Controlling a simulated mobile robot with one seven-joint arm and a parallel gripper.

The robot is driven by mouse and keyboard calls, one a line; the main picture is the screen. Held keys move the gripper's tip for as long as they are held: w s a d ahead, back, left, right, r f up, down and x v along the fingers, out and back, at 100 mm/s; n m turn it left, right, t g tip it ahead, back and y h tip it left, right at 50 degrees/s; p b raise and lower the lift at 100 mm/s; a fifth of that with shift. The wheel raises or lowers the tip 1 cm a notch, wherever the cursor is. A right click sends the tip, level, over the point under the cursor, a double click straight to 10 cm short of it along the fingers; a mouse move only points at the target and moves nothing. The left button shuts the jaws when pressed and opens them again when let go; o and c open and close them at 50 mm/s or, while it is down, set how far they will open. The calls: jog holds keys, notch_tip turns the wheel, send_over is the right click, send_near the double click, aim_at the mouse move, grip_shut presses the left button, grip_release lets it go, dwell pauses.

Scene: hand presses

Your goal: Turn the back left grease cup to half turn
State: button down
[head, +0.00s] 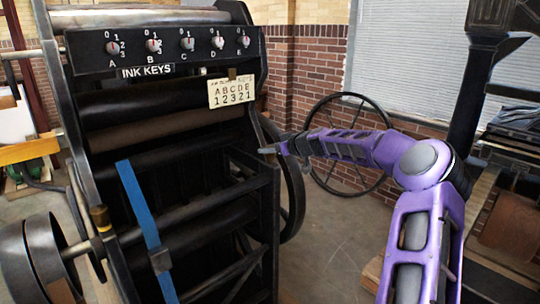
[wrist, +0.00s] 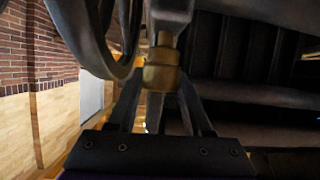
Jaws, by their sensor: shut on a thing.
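A brass grease cup (wrist: 161,76) sits under a grey metal fitting in the wrist view. My gripper (wrist: 160,92) is shut on this cup, with one dark finger on each side of it. In the head view my gripper (head: 270,149) reaches in at the right side of the black press (head: 190,200), beside the wheel there, and the held cup is not visible. Another brass grease cup (head: 100,217) shows at the press's lower left in the head view. I cannot read any turn mark on the held cup.
A spoked wheel (head: 345,105) stands close to my forearm. The press carries a row of ink keys (head: 187,43), a small card (head: 231,92) and a blue strap (head: 140,215). Bare floor (head: 325,240) lies right of the press, before a brick wall.

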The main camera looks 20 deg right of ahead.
jog(key=shift+c, duration=1.6)
grip_release()
jog(key=v, duration=1.7)
jog(key=shift+s, duration=0.2)
jog(key=shift+d, duration=0.15)
